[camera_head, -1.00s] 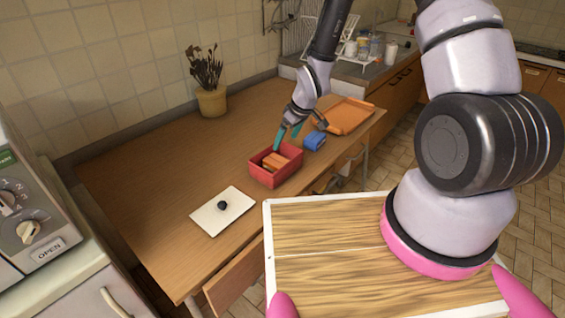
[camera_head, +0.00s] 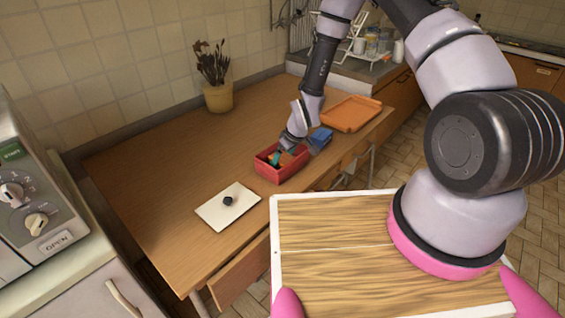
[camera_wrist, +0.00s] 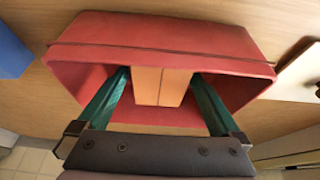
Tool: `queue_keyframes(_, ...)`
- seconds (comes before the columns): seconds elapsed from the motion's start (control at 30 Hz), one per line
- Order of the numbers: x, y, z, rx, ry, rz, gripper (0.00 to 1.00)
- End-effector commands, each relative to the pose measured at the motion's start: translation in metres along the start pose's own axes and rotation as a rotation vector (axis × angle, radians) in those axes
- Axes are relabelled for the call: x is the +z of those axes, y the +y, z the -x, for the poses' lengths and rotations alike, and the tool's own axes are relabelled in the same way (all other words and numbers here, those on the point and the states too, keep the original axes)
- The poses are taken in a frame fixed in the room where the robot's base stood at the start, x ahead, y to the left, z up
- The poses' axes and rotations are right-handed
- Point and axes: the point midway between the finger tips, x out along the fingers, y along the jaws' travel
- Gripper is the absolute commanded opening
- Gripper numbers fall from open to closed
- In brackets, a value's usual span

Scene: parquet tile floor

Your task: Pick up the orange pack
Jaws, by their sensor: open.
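The orange pack (camera_wrist: 161,86) sits inside the red box (camera_wrist: 160,30) on the wooden table. In the head view the orange pack (camera_head: 287,160) is mostly hidden by my gripper, and the red box (camera_head: 284,174) stands near the table's front edge. My gripper (camera_wrist: 160,92) is open and reaches down into the box. The fingertips (camera_head: 276,157) are partly hidden by the box in the head view.
A blue object (camera_head: 321,138) stands close to the box's right side. An orange tray (camera_head: 352,114) lies farther right. A white board with a dark knob (camera_head: 228,206) lies to the left. A potted plant (camera_head: 217,95) stands at the back. The table's left part is clear.

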Motion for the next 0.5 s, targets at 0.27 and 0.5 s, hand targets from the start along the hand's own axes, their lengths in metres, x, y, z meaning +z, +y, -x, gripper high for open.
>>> queue_keyframes(0.27,-0.0002,0.0002,-0.0015,0.000,0.000,0.000,0.89)
queue_keyframes(0.5,-0.0003,0.0003,-0.0013,0.000,0.000,-0.001,0.13)
